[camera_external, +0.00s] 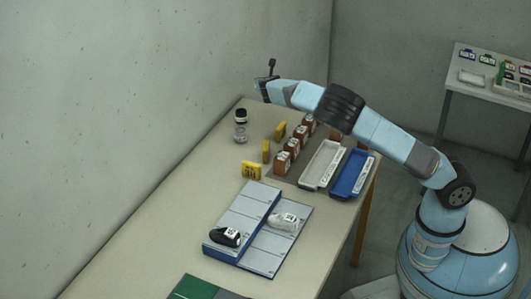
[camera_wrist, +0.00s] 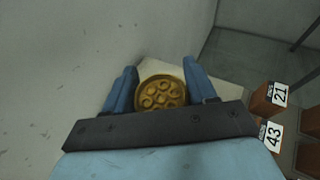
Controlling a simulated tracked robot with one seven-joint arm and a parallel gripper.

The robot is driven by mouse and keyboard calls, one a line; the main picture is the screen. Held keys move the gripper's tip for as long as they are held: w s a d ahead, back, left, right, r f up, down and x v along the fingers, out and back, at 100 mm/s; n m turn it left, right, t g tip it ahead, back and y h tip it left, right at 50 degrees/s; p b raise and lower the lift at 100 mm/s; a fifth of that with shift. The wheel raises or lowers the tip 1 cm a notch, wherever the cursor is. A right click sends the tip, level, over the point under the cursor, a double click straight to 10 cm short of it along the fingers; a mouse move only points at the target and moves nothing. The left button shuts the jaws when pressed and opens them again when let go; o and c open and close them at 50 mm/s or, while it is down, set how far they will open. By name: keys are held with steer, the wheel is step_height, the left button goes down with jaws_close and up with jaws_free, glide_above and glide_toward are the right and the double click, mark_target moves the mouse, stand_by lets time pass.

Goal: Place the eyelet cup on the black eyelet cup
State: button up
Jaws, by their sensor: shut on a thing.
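My gripper (camera_external: 263,86) is raised above the far end of the table. In the wrist view its two blue fingers (camera_wrist: 161,90) stand on either side of a round eyelet cup (camera_wrist: 161,93) with gold-brown rings inside, and are shut on it. The held cup cannot be made out in the external view. A small dark cup (camera_external: 241,115), which looks like the black eyelet cup, is near the table's far left edge, below and left of my gripper. A clear cup (camera_external: 240,133) shows directly below it in the picture; I cannot tell whether they are stacked.
Several brown numbered boxes (camera_external: 282,162) stand in a row right of the cups. Yellow boxes (camera_external: 251,170) stand nearer. A white tray (camera_external: 321,165) and a blue tray (camera_external: 352,174) lie at the right edge. A compartment board (camera_external: 245,207) holds a black and a white shoe.

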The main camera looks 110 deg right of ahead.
steer(key=w+d+f, duration=0.2)
steer(key=d, duration=0.1)
steer(key=w+d+f, duration=0.2)
steer(key=d+f, duration=0.1)
steer(key=w+d+f, duration=0.3)
steer(key=shift+d+f, duration=0.2)
steer(key=shift+w+d+f, duration=0.35)
steer(key=shift+f, duration=0.25)
step_height(320, 180, down, 3)
steer(key=shift+r, duration=0.1)
steer(key=o, duration=1.1)
steer(key=shift+o, duration=0.2)
steer(key=shift+a, duration=0.15)
